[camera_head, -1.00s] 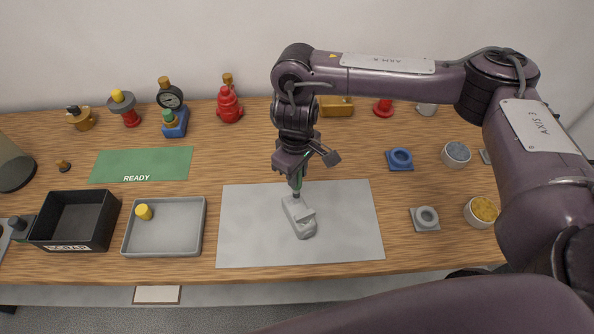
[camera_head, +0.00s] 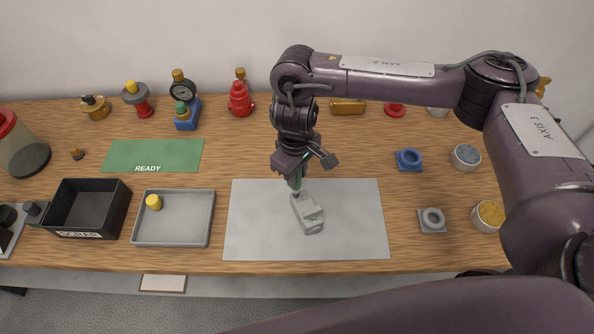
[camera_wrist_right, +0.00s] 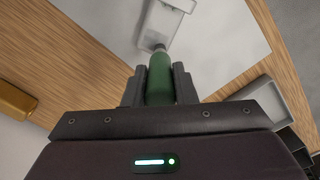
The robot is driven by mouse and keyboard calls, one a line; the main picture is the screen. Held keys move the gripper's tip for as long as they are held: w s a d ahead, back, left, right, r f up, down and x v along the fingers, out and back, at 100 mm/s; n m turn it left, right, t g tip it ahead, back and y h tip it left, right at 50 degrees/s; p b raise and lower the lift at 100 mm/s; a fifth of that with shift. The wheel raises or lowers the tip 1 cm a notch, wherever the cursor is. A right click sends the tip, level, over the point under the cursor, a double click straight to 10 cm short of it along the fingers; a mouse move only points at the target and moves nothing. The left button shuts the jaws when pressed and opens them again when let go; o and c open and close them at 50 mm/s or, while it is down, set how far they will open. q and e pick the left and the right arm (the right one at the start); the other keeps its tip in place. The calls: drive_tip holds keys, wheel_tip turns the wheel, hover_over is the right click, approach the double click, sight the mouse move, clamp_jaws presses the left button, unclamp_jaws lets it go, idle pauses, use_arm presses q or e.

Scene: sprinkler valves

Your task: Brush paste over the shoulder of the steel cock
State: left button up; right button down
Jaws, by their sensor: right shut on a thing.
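A grey fitting (camera_head: 308,214), which looks like the steel cock, lies on the pale grey mat (camera_head: 350,235). It also shows at the top of the right wrist view (camera_wrist_right: 165,22). My right gripper (camera_head: 296,178) is shut on the green handle of the brush (camera_wrist_right: 160,80) and points it down at the fitting's far end. The brush's dark tip is at or just above that end; I cannot tell if it touches. Paste on the shoulder cannot be made out. A cup with yellow contents (camera_head: 488,215) and a cup with grey-blue contents (camera_head: 466,156) stand at right. My left gripper is out of view.
A grey tray (camera_head: 172,242) with a yellow cap and a black bin (camera_head: 90,235) stand left of the mat. A green READY mat (camera_head: 153,154) is empty. Several valves line the back. Blue (camera_head: 409,159) and grey (camera_head: 432,220) ring blocks sit at right.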

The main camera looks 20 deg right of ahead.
drive_tip(key=shift+w+d+p, duration=0.1)
drive_tip(key=shift+d+p, duration=0.2)
drive_tip(key=shift+d, duration=0.95)
drive_tip(key=shift+a, duration=0.1)
drive_tip(key=shift+a+p, duration=0.45)
drive_tip(key=shift+a, duration=0.75)
drive_tip(key=shift+d, duration=0.2)
drive_tip(key=shift+d, duration=1.1)
drive_tip(key=shift+r, duration=0.1)
